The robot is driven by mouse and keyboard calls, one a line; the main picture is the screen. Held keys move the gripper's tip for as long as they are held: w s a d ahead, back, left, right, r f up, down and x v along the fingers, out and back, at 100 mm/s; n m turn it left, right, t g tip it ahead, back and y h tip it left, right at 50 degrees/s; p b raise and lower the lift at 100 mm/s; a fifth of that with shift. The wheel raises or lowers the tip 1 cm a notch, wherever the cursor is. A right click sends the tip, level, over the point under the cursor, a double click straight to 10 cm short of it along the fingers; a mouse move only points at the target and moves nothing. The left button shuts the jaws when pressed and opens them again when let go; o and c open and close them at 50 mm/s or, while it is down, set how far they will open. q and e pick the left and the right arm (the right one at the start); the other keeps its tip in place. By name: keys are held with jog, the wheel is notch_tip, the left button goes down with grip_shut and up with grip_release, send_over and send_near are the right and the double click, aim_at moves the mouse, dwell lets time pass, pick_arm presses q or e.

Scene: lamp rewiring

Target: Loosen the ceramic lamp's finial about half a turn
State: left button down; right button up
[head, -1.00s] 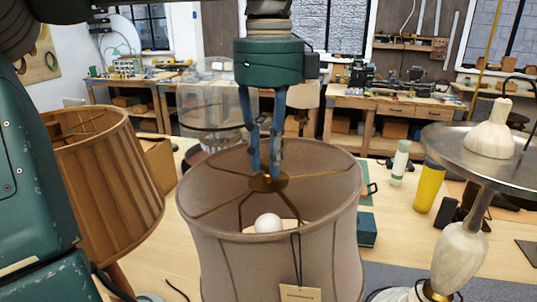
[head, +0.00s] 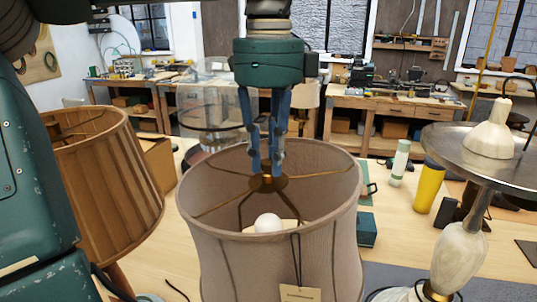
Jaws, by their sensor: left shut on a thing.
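The lamp under my left gripper has a taupe fabric shade (head: 225,240), open at the top, with a brass spider (head: 210,209) and a white bulb (head: 267,223) inside. Its base is hidden, so I cannot see whether it is ceramic. My left gripper (head: 266,168) points straight down over the shade's centre. Its blue fingers are shut on the small brass finial (head: 267,178) at the spider's hub. The fingertips mostly hide the finial. A paper tag (head: 300,295) hangs on the shade's front. My right gripper is not in view.
A pleated brown lampshade (head: 110,180) stands close on the left. A lamp with a metal disc shade (head: 480,165) stands on the right. A yellow bottle (head: 429,187), a pale green bottle (head: 400,163) and a dark green box (head: 367,230) are on the wooden table between.

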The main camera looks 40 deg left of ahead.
aim_at(269, 162)
pick_arm(q)
jog(key=c, duration=1.6)
grip_release()
jog(key=shift+o, duration=0.2)
jog(key=shift+r, duration=0.1)
notch_tip(269, 162, up, 7)
jog(key=shift+r, duration=0.2)
jog(key=shift+f, duration=0.1)
